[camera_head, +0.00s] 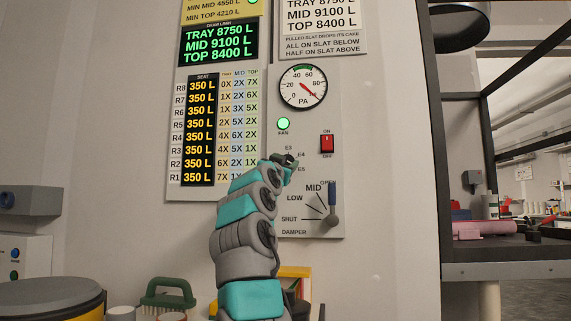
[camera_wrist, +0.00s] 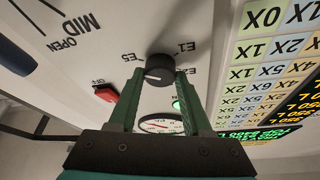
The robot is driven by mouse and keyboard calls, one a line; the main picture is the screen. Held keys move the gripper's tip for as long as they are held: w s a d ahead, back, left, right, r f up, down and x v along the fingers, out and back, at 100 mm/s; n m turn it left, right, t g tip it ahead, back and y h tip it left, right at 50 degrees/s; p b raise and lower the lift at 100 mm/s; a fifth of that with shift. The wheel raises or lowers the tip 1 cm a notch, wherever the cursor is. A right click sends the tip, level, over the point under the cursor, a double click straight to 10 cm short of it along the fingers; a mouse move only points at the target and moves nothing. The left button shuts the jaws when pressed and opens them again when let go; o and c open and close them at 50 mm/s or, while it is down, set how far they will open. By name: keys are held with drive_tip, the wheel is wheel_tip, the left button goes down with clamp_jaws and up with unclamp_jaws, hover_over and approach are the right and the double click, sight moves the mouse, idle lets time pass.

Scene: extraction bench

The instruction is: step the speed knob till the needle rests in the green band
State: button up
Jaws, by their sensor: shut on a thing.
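The speed knob (camera_wrist: 159,68) is a dark round knob on the panel, between the two green fingers of my gripper (camera_wrist: 159,80), which is shut on it. E1 and E5 labels show around it in the wrist view. A pale mark shows on the knob, but I cannot tell surely which label it faces.
A green FAN lamp (camera_head: 283,124) is lit under the gauge. A red rocker switch (camera_head: 327,144) sits to the right of my gripper. The damper lever (camera_head: 333,205) is below, with its handle up by OPEN. A lit seat display (camera_head: 200,130) is at the left.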

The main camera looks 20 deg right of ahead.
clamp_jaws()
